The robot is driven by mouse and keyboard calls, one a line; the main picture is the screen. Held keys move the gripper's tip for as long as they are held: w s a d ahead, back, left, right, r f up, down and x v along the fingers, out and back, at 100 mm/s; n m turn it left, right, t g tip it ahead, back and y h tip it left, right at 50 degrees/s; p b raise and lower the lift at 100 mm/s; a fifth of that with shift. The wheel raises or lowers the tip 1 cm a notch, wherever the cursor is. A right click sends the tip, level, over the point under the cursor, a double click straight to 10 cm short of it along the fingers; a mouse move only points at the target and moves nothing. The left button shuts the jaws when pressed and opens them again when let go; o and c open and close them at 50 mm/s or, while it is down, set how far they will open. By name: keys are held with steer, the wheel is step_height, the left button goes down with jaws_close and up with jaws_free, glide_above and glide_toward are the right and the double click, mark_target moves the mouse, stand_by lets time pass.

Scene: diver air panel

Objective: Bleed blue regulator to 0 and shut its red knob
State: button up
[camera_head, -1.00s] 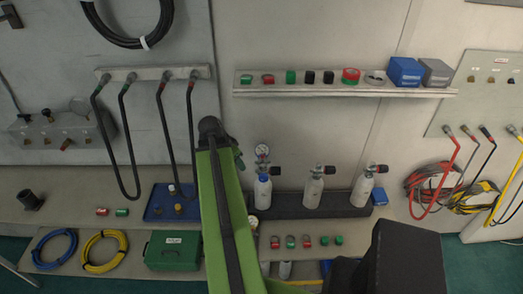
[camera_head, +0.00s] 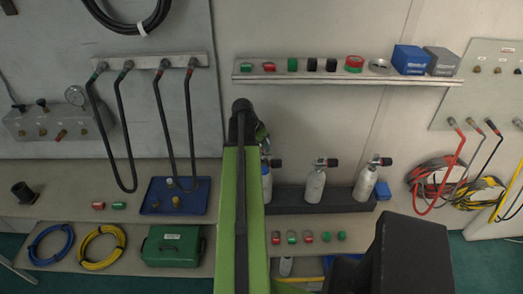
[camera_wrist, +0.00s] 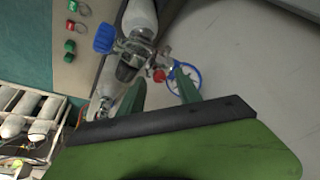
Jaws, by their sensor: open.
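The blue regulator shows in the wrist view on a white cylinder's valve, with a blue-rimmed gauge (camera_wrist: 185,79), a small red knob (camera_wrist: 160,75) and a larger blue knob (camera_wrist: 104,38). My gripper (camera_wrist: 160,83) is open and empty in the wrist view. Its two green fingers point at the regulator, and the red knob appears between their tips; contact cannot be told. In the head view my arm hides the gauge and most of the blue-necked cylinder (camera_head: 267,183). Its black valve knob (camera_head: 276,163) shows just right of the arm. The gauge reading is not legible.
Two more white cylinders (camera_head: 315,184) (camera_head: 366,182) stand to the right in a dark rack (camera_head: 338,203). A shelf (camera_head: 330,78) with caps and boxes runs above. A blue tray (camera_head: 155,209) lies left of my arm. Bare wall shows between shelf and cylinders.

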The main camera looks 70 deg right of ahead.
steer(key=shift+f, duration=0.1)
steer(key=shift+c, duration=0.4)
jaws_close()
steer(key=shift+w+d, duration=0.1)
steer(key=shift+d, duration=0.1)
steer(key=shift+a, duration=0.15)
